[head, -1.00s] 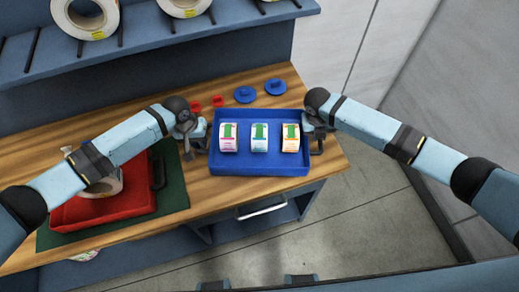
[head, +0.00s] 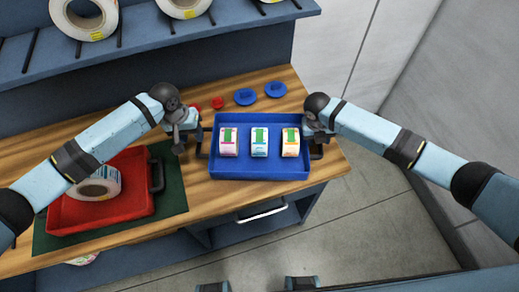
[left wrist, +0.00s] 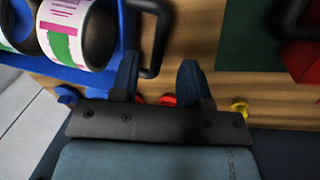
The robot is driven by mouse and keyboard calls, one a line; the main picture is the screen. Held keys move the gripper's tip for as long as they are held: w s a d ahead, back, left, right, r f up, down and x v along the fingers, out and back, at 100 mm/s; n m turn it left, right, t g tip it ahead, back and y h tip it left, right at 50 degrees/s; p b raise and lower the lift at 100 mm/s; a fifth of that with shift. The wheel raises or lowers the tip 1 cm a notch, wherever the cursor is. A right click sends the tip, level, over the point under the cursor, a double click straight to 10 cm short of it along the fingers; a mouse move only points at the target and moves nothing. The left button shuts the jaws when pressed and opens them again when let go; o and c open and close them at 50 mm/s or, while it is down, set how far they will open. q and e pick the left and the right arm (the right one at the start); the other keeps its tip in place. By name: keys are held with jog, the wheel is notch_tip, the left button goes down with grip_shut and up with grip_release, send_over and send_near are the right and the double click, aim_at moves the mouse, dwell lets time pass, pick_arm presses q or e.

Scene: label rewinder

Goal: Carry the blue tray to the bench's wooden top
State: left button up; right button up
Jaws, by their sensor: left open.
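The blue tray (head: 260,172) sits flat on the bench's wooden top (head: 215,190), near its right end. It holds three label rolls, with pink (head: 229,142), blue (head: 260,142) and orange (head: 291,142) markings. My left gripper (head: 180,143) is open and empty just left of the tray's left black handle (head: 202,143). In the left wrist view, the open fingers (left wrist: 158,75) are near that handle (left wrist: 165,40), and the tray's blue wall (left wrist: 127,35) shows beside it. My right gripper (head: 318,138) is at the tray's right handle; its fingers are too small and dark to read.
A red tray (head: 135,208) with a white roll (head: 97,184) sits on a green mat (head: 175,190) at left. Blue discs (head: 245,97) and small red pieces (head: 218,103) lie behind the blue tray. A shelf (head: 150,45) with rolls hangs above the bench.

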jog(key=shift+r, duration=0.1)
pick_arm(q)
jog(key=r, duration=0.3)
jog(key=a+r, duration=0.1)
jog(key=r, duration=0.1)
jog(key=shift+r, duration=0.25)
pick_arm(e)
jog(key=v, duration=1.2)
